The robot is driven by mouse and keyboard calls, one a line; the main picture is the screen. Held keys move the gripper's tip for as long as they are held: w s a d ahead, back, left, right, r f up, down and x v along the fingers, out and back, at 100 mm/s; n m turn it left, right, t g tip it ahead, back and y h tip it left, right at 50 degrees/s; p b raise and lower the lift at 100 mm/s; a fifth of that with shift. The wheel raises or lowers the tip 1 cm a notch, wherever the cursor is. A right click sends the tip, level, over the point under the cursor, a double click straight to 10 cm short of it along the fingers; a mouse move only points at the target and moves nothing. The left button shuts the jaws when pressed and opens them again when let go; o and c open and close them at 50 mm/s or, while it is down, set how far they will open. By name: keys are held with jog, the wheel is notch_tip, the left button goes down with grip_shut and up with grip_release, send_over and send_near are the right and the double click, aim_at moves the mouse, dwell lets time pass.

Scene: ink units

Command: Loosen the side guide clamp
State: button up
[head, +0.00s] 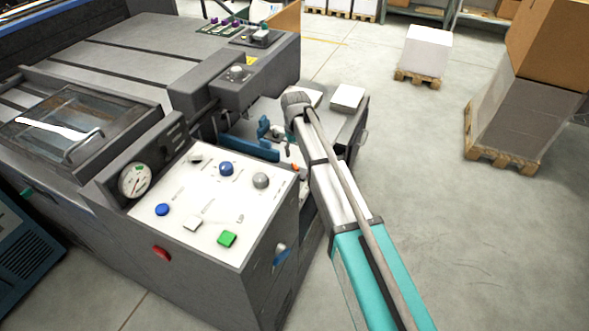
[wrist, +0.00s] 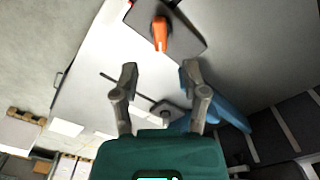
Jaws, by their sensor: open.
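An orange lever (wrist: 160,34) stands on a dark plate (wrist: 185,32) in the wrist view, beyond my fingertips and near the top edge. It looks like the side guide clamp handle. A small orange spot (head: 295,166) shows beside my arm in the head view, probably the same lever. My gripper (wrist: 157,72) is open and empty, its two fingers wide apart. The lever lies ahead of the gap between them, apart from both. In the head view my wrist covers part of this area, and I cannot make out the fingers clearly.
A blue guide part (wrist: 222,108) lies close to the right finger; blue bars (head: 249,148) show on the machine too. A grey block with a thin rod (wrist: 166,110) sits between the fingers. The white control panel (head: 205,205) stands left of my arm. Open floor (head: 430,140) lies right.

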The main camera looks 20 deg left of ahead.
aim_at(295, 165)
jog(key=shift+f+b, duration=3.1)
jog(key=shift+f, duration=0.35)
